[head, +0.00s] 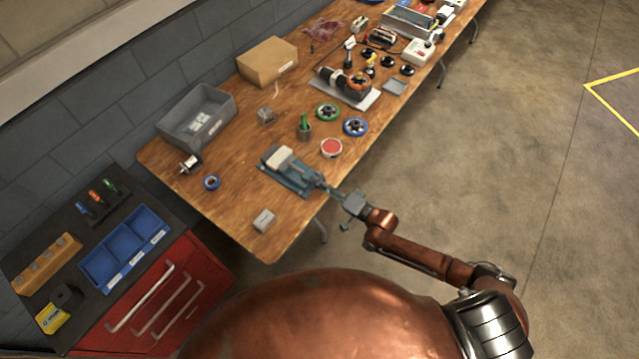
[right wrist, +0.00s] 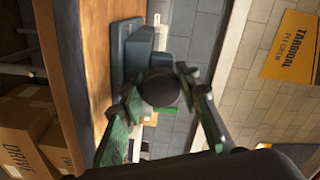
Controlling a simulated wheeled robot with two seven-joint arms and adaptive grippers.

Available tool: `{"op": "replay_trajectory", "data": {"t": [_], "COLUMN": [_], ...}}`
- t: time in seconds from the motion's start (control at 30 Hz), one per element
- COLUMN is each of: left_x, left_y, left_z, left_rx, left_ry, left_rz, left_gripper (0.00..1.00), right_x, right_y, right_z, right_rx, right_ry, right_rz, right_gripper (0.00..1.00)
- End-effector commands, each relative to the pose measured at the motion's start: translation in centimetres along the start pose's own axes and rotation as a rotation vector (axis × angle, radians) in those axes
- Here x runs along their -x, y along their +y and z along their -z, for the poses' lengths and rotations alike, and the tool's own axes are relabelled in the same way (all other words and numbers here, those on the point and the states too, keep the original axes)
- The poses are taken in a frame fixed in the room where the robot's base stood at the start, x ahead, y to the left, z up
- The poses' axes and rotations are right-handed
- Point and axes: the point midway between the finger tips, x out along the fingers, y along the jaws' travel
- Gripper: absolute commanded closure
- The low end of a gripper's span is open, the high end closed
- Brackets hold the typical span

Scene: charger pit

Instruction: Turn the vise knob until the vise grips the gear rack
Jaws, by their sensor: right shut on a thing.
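The blue-grey vise (head: 298,178) lies on the wooden table near its front edge. A pale block (head: 281,156) sits at the vise's far end; I take it for the gear rack, but its teeth are too small to see. The vise also shows in the right wrist view (right wrist: 131,50). My right gripper (head: 334,193) is at the vise's near end, past the table edge. In the right wrist view its green fingers are shut around the dark round knob (right wrist: 160,89), one on each side. Whether the vise jaws touch the block cannot be told. My left gripper is out of view.
Left of the vise are a blue ring (head: 211,183) and a small grey block (head: 263,220). A red-topped round tin (head: 331,148) and a green-handled tool (head: 304,126) stand behind it. A grey bin (head: 197,116) is at the back left. The floor on the right is clear.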

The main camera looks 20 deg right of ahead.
Motion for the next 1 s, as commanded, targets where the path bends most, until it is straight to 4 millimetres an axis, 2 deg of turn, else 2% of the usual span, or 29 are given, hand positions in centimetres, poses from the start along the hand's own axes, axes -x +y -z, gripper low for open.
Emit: {"op": "replay_trajectory", "data": {"t": [0.3,0.73,0.77,1.0], "left_x": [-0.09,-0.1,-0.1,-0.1], "left_y": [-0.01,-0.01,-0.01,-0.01], "left_z": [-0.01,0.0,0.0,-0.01], "left_rx": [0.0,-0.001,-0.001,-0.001], "left_ry": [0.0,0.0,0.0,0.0], "left_rz": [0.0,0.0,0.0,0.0], "left_gripper": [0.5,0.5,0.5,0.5], "right_x": [0.03,0.03,0.03,0.02], "right_y": [0.05,0.04,0.04,0.02], "right_z": [0.05,0.07,0.07,0.04], "right_rx": [-0.075,-0.081,-0.081,-0.08], "right_ry": [0.0,0.001,0.001,0.0], "right_rz": [-0.001,-0.001,-0.001,-0.001], "right_gripper": [0.94,0.94,0.68,0.52]}}
